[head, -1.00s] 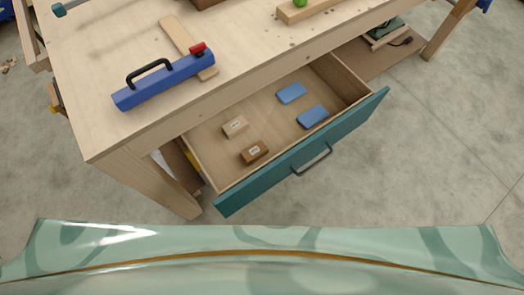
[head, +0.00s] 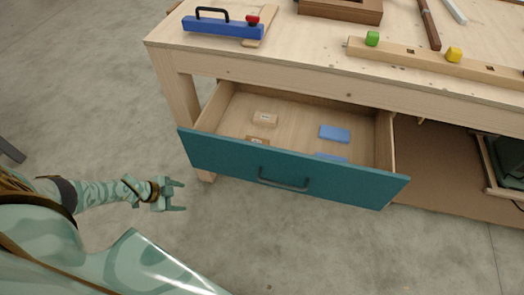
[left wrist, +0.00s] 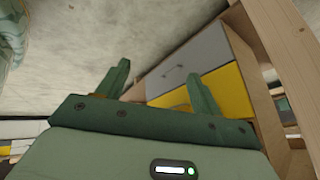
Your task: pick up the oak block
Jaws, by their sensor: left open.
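Two small labelled wooden blocks lie in the open teal-fronted drawer (head: 290,170). The paler block (head: 265,118) is toward the back left. A browner block (head: 258,140) is nearer the front, mostly hidden by the drawer front. The labels are too small to read, so I cannot tell which is oak. My left gripper (head: 178,194) is open and empty, outside the drawer and left of its front. Its open fingers also show in the left wrist view (left wrist: 160,76). My right gripper is not in view.
Two blue blocks, one clear (head: 335,133) and one partly hidden (head: 330,157), lie in the drawer's right part. The wooden workbench (head: 310,55) overhangs the drawer's back. A black handle (head: 284,181) sticks out from the drawer front. The grey floor before it is clear.

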